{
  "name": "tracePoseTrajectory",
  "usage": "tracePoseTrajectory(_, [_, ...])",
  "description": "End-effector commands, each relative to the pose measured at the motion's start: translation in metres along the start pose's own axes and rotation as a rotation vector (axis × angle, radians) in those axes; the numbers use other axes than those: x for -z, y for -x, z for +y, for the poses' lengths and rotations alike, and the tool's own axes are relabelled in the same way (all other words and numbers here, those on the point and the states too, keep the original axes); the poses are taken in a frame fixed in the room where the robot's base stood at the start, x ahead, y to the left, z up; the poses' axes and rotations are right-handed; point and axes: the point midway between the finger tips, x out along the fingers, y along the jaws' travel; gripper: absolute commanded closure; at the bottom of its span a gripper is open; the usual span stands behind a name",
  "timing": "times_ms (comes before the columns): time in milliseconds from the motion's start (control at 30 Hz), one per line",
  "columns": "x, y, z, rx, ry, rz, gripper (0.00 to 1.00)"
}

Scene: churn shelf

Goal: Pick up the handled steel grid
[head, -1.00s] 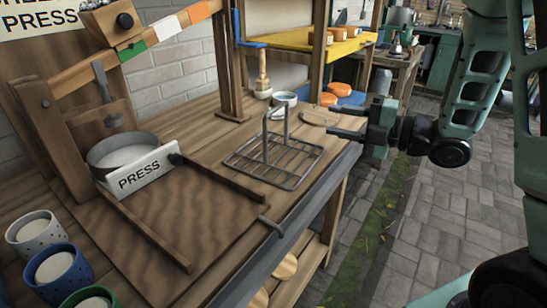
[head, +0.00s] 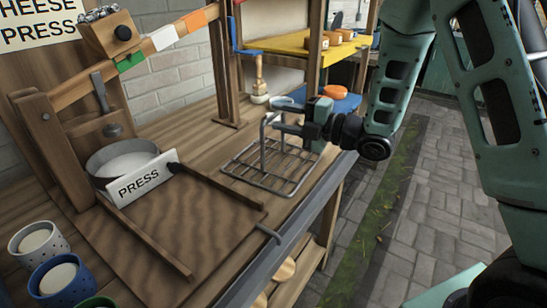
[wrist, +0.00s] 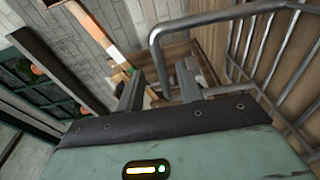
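The steel grid (head: 268,172) lies flat on the wooden bench near its front edge, with an upright loop handle (head: 264,135) rising from it. My gripper (head: 284,122) is level with the upper part of the handle and points left across it. In the wrist view the two fingers (wrist: 160,88) are apart. One leg of the handle (wrist: 160,62) appears in the gap between them, and its top bar runs off to the upper right. I cannot tell whether a finger touches the handle. The grid's bars (wrist: 290,65) show at the right of the wrist view.
A wooden press with a white PRESS sign (head: 138,182) and round mould (head: 122,160) stands left of the grid. Several cups (head: 60,280) stand at the front left. A wooden post (head: 222,75), a brush (head: 259,82) and a bowl (head: 288,103) are behind the grid.

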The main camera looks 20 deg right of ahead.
Motion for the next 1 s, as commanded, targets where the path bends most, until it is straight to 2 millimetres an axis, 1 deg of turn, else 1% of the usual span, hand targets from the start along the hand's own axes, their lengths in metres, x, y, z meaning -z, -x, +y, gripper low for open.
tracePoseTrajectory(100, [0.002, -0.019, -0.001, 0.001, -0.001, 0.004, 0.64])
tracePoseTrajectory(200, [0.002, -0.033, -0.001, 0.000, 0.001, 0.003, 0.64])
tracePoseTrajectory(300, [0.002, -0.042, -0.002, 0.001, 0.001, 0.002, 0.64])
tracePoseTrajectory(400, [0.001, -0.045, -0.002, 0.001, 0.001, 0.001, 0.64])
tracePoseTrajectory(567, [0.001, -0.045, -0.003, 0.001, 0.000, 0.000, 0.64])
tracePoseTrajectory(600, [0.001, -0.045, -0.003, 0.001, 0.000, 0.000, 0.69])
tracePoseTrajectory(633, [0.001, -0.045, -0.003, 0.001, 0.000, 0.000, 0.78])
tracePoseTrajectory(667, [0.001, -0.045, -0.003, 0.001, 0.000, 0.000, 0.86])
tracePoseTrajectory(700, [0.001, -0.045, -0.003, 0.001, 0.000, 0.001, 0.97])
tracePoseTrajectory(733, [0.001, -0.045, -0.003, 0.001, 0.000, 0.001, 1.00])
tracePoseTrajectory(1000, [0.001, -0.045, -0.003, 0.001, 0.001, 0.001, 1.00])
